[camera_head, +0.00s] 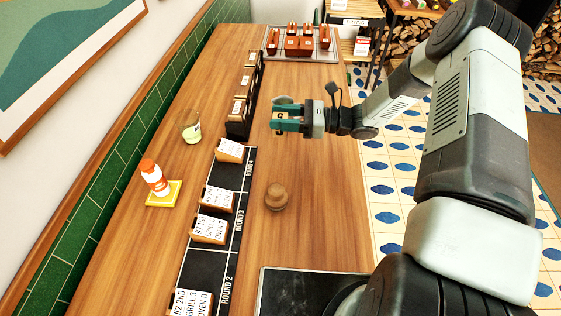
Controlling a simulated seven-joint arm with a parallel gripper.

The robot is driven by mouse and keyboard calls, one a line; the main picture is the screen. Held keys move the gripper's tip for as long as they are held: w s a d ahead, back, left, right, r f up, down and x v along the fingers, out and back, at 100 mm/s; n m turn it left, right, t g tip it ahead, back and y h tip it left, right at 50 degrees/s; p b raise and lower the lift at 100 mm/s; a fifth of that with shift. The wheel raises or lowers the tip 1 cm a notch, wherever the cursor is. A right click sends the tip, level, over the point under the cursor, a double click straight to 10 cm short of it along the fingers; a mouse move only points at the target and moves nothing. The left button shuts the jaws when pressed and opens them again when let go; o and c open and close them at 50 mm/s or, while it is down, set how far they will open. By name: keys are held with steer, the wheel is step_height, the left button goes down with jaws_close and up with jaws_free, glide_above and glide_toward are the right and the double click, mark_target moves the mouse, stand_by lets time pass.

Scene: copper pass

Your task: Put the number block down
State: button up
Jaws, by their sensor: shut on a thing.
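My gripper (281,119) is at the end of my arm, above the right half of the wooden counter, pointing left. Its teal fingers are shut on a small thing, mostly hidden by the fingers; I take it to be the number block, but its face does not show. Wooden blocks with white printed cards stand along a black strip (203,262) marked with rounds: one at the top end (230,150), two near the middle (217,197) (209,228), and one at the bottom edge (191,303). The gripper is apart from them, up and to the right.
A round wooden knob-like piece (276,197) stands right of the strip. A glass (191,127) and an orange-white bottle (154,177) on a yellow pad stand left. A tray (328,51) holds reddish blocks behind. Bare counter lies below the gripper.

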step_height(320, 180, down, 13)
steer(key=shift+r, duration=0.1)
stand_by(0.4)
steer(key=o, duration=1.1)
steer(key=shift+c, duration=0.2)
steer(key=shift+d, duration=0.1)
steer(key=d, duration=1.1)
steer(key=shift+d, duration=0.4)
